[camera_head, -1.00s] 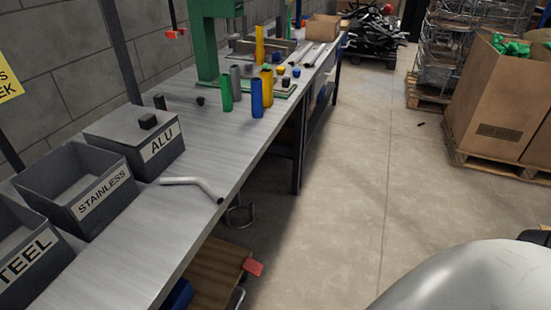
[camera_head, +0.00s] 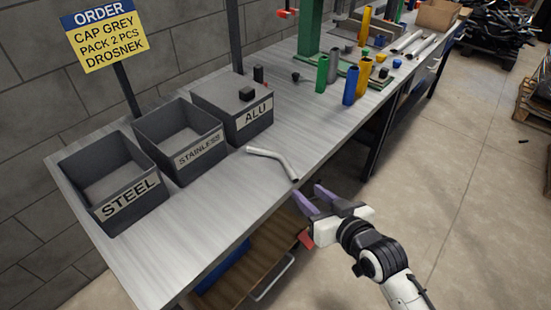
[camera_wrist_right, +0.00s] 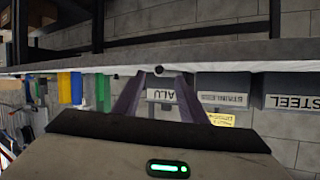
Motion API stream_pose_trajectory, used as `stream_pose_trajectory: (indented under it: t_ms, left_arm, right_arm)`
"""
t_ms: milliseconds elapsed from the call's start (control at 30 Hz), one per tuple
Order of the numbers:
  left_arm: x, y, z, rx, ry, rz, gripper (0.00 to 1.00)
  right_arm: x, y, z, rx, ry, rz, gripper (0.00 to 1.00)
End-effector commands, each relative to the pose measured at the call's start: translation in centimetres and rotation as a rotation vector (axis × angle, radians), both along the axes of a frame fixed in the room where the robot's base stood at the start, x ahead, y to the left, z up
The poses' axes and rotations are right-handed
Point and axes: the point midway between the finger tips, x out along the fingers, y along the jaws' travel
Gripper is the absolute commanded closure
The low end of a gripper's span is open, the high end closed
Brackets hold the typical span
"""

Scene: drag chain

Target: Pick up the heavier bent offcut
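One bent offcut (camera_head: 273,160), a silvery bent tube, lies on the workbench in front of the ALU box, one end near the bench's front edge. I see no second bent piece clearly. My right gripper (camera_head: 309,196) is open and empty, its purple fingers just off the front edge, close to the tube's near end but apart from it. In the right wrist view, which is upside down, the fingers (camera_wrist_right: 159,78) are spread, and a small dark round end (camera_wrist_right: 159,71), apparently the tube's, shows between them. My left gripper is not in view.
Open STEEL (camera_head: 147,200) and STAINLESS (camera_head: 200,153) bins stand left of the ALU box (camera_head: 256,112), which has a dark block on top. Coloured tubes (camera_head: 349,86) stand farther back. A lower shelf (camera_head: 249,264) is under the bench (camera_head: 215,218).

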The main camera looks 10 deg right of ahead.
Motion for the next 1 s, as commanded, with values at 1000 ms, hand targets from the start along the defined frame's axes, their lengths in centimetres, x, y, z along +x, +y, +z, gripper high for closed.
stream_pose_trajectory:
  t_ms: [1000]
  left_arm:
    - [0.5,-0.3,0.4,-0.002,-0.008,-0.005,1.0]
  right_arm:
    - [5.0,1.1,-1.6,0.0,-0.001,0.0,1.0]
